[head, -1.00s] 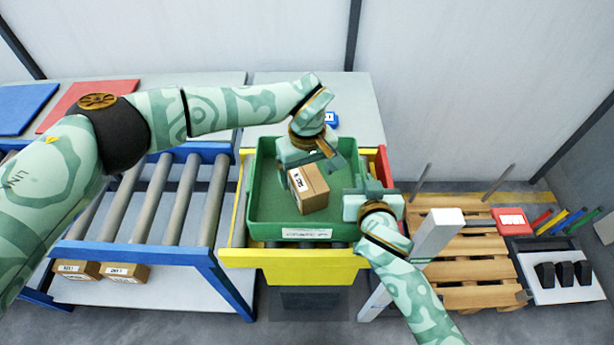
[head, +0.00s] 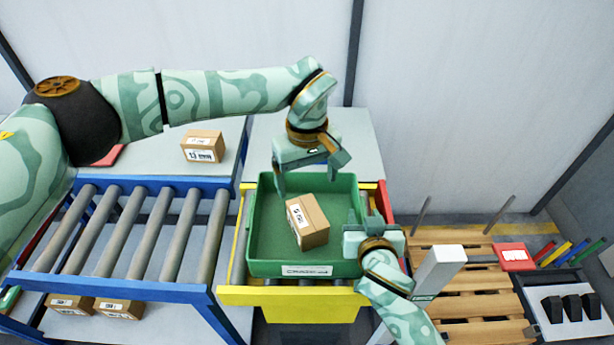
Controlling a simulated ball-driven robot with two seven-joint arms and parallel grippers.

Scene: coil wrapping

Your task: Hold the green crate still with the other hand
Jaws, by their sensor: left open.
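The green crate (head: 262,222) stands on the yellow-framed roller section in the middle, with a white label on its front wall. A brown carton (head: 308,222) lies inside it, turned at an angle. My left gripper (head: 308,178) is open and empty above the back part of the crate, behind the carton and apart from it. My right gripper (head: 363,218) is at the crate's right wall, with its fingers around the rim. Whether they press on the wall cannot be made out.
A blue-framed roller conveyor (head: 150,235) lies to the left. Another carton (head: 203,146) sits on the grey table behind it. Small boxes (head: 118,308) lie on the shelf below. A wooden pallet (head: 465,290) and a white post (head: 440,268) stand at the right.

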